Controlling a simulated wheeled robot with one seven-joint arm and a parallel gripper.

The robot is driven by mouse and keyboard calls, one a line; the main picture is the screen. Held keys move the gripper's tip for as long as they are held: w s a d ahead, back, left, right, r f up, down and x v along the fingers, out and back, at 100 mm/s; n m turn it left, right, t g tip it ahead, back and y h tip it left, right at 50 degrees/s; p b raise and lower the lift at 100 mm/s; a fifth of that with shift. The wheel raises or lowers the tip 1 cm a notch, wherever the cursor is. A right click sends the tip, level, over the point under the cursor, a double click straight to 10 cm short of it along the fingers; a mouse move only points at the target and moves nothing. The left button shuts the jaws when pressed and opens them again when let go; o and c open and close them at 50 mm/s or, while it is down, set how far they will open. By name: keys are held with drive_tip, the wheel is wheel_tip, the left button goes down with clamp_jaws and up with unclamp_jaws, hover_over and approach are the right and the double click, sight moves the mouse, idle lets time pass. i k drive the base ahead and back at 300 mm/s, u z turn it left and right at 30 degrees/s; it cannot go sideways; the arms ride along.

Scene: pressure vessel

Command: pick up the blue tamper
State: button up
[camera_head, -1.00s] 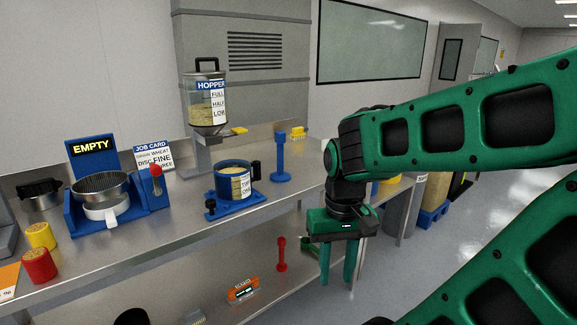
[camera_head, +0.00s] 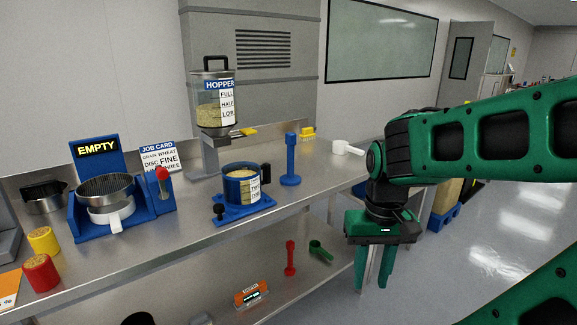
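The blue tamper (camera_head: 291,160) stands upright on the steel bench, to the right of the blue cup holder and near the back. It has a round base, a thin stem and a wider cylindrical top. My gripper (camera_head: 373,282) hangs fingers down to the right of the tamper, in front of the bench's right end and lower than the tamper. Its two green fingers are apart with a gap between them, and nothing shows in the gap. Nothing hides the tamper.
On the steel bench (camera_head: 190,240), the blue holder with its grain cup (camera_head: 241,187) stands left of the tamper. The hopper (camera_head: 212,105) stands behind. A white scoop-like item (camera_head: 348,148) lies to the right. A red tamper-like tool (camera_head: 290,258) and a green scoop (camera_head: 320,251) are on the lower shelf.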

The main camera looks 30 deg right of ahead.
sight(290, 179)
drive_tip(key=i, duration=0.9)
